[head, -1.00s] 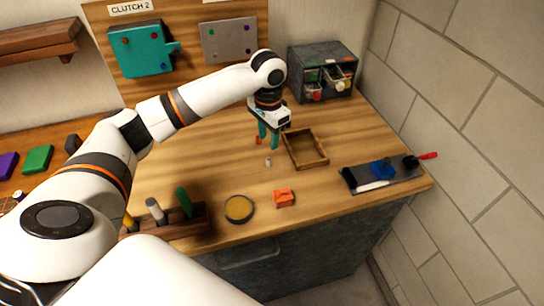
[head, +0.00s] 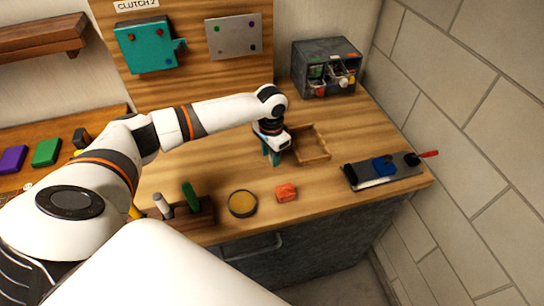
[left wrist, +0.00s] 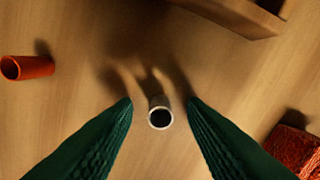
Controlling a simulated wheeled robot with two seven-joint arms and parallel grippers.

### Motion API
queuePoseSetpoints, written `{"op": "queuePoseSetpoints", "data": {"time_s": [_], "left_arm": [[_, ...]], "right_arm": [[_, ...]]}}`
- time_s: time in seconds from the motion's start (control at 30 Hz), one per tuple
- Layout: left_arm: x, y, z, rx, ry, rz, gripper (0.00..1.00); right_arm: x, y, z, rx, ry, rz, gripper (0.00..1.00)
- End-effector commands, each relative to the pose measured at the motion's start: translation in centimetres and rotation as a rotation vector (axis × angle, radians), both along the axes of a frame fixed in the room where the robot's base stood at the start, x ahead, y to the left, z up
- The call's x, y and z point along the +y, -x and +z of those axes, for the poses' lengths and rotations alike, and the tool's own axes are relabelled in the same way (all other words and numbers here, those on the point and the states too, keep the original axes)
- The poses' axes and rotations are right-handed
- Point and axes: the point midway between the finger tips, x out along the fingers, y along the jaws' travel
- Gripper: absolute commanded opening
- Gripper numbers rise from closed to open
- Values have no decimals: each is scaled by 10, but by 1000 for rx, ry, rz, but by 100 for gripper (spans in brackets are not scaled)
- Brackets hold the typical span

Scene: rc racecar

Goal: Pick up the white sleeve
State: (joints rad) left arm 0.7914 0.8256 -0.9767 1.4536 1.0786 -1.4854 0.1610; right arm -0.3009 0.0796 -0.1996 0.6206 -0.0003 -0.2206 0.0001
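The white sleeve (left wrist: 160,115) is a small hollow tube standing upright on the wooden bench in the left wrist view. Its dark bore faces the camera. My left gripper (left wrist: 160,103) is open, with its green fingers on either side of the sleeve and a gap on each side. In the head view my left gripper (head: 272,158) points down at the bench beside the wooden tray, and it hides the sleeve there. My right gripper is not in view.
An orange-red tube (left wrist: 27,68) lies left of the sleeve. A red block (head: 286,192) and a round yellow-topped dish (head: 242,204) are nearer the front edge. The wooden tray (head: 322,156) stands close right of the gripper. A small drawer cabinet (head: 312,88) is behind.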

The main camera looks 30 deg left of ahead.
Motion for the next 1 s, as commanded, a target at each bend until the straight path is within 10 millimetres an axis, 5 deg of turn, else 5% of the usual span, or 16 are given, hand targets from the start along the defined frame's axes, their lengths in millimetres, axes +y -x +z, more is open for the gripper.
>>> {"op": "queuePoseSetpoints", "data": {"time_s": [0.23,0.67,1.0], "left_arm": [[0,0,0,0,0,0,0],[0,-1,4,-2,2,0,0],[0,-1,65,-5,2,-1,0]], "right_arm": [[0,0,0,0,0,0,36],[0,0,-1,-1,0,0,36],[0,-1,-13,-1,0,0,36]]}}
